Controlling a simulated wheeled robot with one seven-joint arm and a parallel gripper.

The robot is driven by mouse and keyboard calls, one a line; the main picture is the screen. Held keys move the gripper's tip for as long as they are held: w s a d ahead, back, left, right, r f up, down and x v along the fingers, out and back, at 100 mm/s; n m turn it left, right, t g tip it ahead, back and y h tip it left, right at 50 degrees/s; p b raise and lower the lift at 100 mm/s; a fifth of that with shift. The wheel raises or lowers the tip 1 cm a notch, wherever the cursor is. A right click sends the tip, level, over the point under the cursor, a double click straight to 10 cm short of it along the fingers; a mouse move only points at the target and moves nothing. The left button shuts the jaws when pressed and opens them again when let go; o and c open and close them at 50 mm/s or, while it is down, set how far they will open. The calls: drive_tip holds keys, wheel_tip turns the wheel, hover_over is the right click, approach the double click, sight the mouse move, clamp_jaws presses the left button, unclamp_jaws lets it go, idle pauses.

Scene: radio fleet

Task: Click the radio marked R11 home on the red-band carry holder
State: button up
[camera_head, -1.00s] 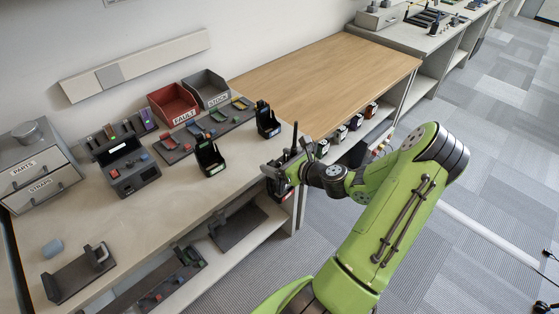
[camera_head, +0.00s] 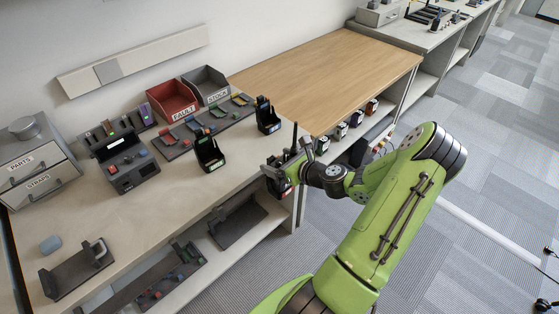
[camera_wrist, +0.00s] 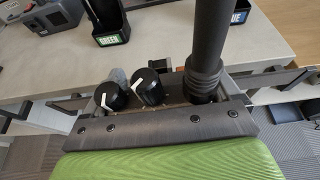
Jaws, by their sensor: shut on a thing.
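My gripper (camera_head: 284,167) is shut on a dark radio (camera_head: 289,156), which stands roughly upright with its antenna up, at the desk's front right corner. The wrist view shows the radio's top with two black knobs (camera_wrist: 147,87) and a thick antenna (camera_wrist: 207,60); its number mark is not visible. A dark piece with a small reddish and white patch (camera_head: 284,190) shows just below my gripper. I cannot tell whether it is the red-band holder or part of the radio, or whether the radio is seated.
A green-label holder (camera_head: 210,156) and a blue-label holder (camera_head: 267,116) stand on the desk (camera_head: 185,195). FAULT (camera_head: 173,102) and STOCK (camera_head: 206,87) bins are behind. The wooden top is clear.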

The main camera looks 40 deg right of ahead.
drive_tip(key=shift+f+b, duration=0.6)
drive_tip(key=shift+f, duration=0.4)
drive_tip(key=o, duration=1.1)
drive_tip(key=p+v, duration=0.3)
drive_tip(key=v, duration=1.2)
drive_tip(key=shift+s, duration=0.3)
drive_tip(key=shift+r, duration=0.1)
